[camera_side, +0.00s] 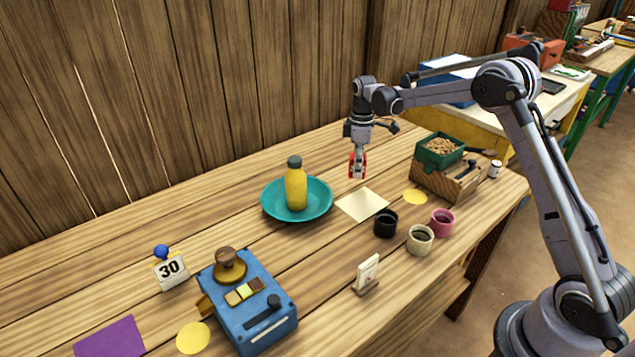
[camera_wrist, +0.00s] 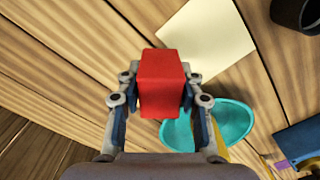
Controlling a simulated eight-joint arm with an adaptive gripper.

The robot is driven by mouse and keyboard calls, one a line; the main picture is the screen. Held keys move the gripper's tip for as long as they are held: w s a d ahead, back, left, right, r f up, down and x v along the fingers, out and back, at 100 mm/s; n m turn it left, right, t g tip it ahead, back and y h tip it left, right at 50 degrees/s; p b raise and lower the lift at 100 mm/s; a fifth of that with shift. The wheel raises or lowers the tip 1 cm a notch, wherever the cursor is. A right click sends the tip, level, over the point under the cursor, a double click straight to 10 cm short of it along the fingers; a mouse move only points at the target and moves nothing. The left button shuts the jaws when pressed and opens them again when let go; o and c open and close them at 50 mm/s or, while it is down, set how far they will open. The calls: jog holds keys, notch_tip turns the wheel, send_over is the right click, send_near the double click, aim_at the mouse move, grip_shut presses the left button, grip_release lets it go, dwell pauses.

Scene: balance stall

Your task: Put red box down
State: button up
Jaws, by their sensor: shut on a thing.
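My gripper (camera_side: 358,164) is shut on the red box (camera_wrist: 162,80), with one finger on each side of it in the wrist view. In the side view the red box (camera_side: 351,167) shows as a small red piece between the fingers, mostly covered by them. It hangs above the wooden table (camera_side: 320,159), behind a pale yellow paper square (camera_side: 362,205). In the wrist view the paper square (camera_wrist: 206,40) lies beyond the box, partly hidden by it.
A teal plate (camera_side: 272,207) bearing a yellow bottle (camera_side: 296,187) stands left of the paper. Black (camera_side: 385,224), cream (camera_side: 420,240) and pink (camera_side: 442,222) cups stand in front. A green box of nuts (camera_side: 433,157) on a wooden stand is to the right. A blue scale (camera_side: 262,325) is front left.

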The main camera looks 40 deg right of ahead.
jog(key=shift+w+a+f, duration=0.1)
jog(key=shift+w+f, duration=0.05)
jog(key=shift+f, duration=1.95)
jog(key=shift+f, duration=0.2)
jog(key=o, duration=1.2)
jog(key=shift+r, duration=0.1)
